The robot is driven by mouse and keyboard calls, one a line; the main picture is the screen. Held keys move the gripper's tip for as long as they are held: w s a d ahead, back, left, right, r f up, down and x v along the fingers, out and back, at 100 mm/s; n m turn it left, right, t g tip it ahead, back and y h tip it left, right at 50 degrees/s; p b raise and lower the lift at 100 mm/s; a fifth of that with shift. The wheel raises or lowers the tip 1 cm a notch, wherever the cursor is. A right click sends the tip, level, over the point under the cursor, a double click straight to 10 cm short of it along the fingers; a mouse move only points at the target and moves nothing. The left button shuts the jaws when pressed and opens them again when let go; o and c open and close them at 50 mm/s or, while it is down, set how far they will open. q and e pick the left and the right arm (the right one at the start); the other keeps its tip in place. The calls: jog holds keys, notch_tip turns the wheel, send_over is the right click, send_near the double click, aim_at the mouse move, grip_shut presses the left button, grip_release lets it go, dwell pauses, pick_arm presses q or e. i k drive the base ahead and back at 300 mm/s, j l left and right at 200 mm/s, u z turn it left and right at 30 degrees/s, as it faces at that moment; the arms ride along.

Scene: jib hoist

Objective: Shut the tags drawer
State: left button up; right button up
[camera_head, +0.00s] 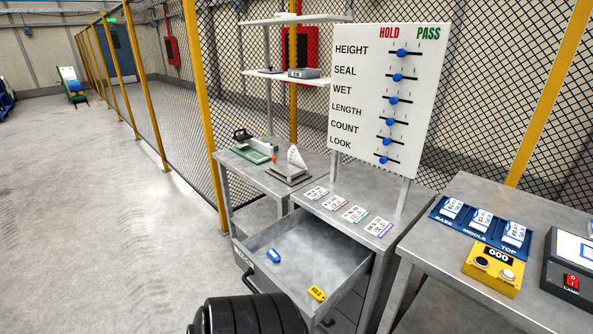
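The tags drawer (318,248) is pulled out from under the middle table in the head view. A blue tag (273,255) lies in it towards the left, and a yellow tag (317,293) lies near its right front corner. The drawer front (242,257) carries a label, partly legible, and a dark bar handle (250,281). A black ridged rounded part (248,316) at the bottom edge overlaps the view of the drawer's near end; I cannot tell whether it touches. Neither of my grippers shows.
Several printed cards (355,213) lie on the tabletop above the drawer, below a white HOLD/PASS board (385,95). A side table with a scale (290,170) stands to the left. A right table holds a blue tray (441,214) and yellow counter box (476,261).

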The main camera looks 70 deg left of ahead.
aim_at(313, 251)
jog(key=u, duration=2.6)
